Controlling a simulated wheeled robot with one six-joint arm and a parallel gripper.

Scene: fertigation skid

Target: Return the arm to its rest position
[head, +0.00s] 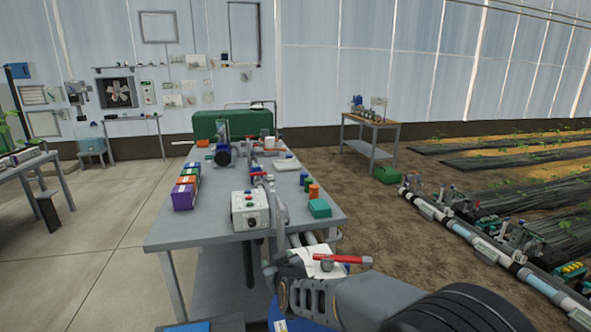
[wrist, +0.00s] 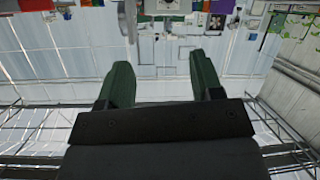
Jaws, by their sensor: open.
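My gripper (wrist: 160,60) shows in the wrist view as two dark green fingers standing wide apart. It is open, and nothing is held between the fingers. The wrist view looks past them at a pale panelled wall and roof framing, which appear upside down. In the head view I cannot make out the fingers. A large grey and black ribbed form fills the bottom right, close to the camera. I cannot tell how much of it is my arm.
A grey workbench (head: 190,232) stands ahead, bearing a white control box (head: 250,210), coloured boxes (head: 184,195) and pipework. A red-handled valve (head: 343,258) is near its front right corner. White piping (head: 505,262) runs along the right.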

